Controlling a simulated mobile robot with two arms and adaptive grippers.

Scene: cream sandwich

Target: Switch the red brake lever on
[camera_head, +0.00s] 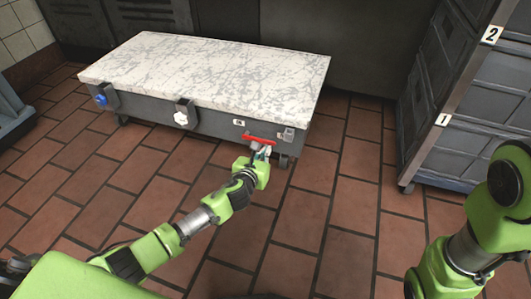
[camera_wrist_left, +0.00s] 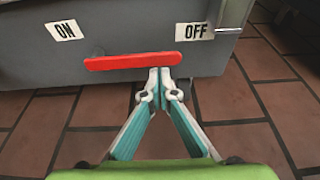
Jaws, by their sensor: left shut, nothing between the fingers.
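The red brake lever (camera_head: 260,139) is on the front of a grey cart with a pale marbled top (camera_head: 210,80), near its right end. In the left wrist view the lever (camera_wrist_left: 133,61) lies nearly level, with its left end below the ON label (camera_wrist_left: 64,30) and its right end below the OFF label (camera_wrist_left: 195,31). My left gripper (camera_head: 264,151) is shut and empty. Its fingertips (camera_wrist_left: 160,73) are just below the lever's right part; I cannot tell if they touch it. My right gripper is out of view.
A tall grey rack (camera_head: 470,95) with labels 1 and 2 stands at the right. A blue knob (camera_head: 101,99) is on the cart's left front. Dark cabinets (camera_head: 120,18) stand behind. The tiled floor (camera_head: 325,190) in front of the cart is clear.

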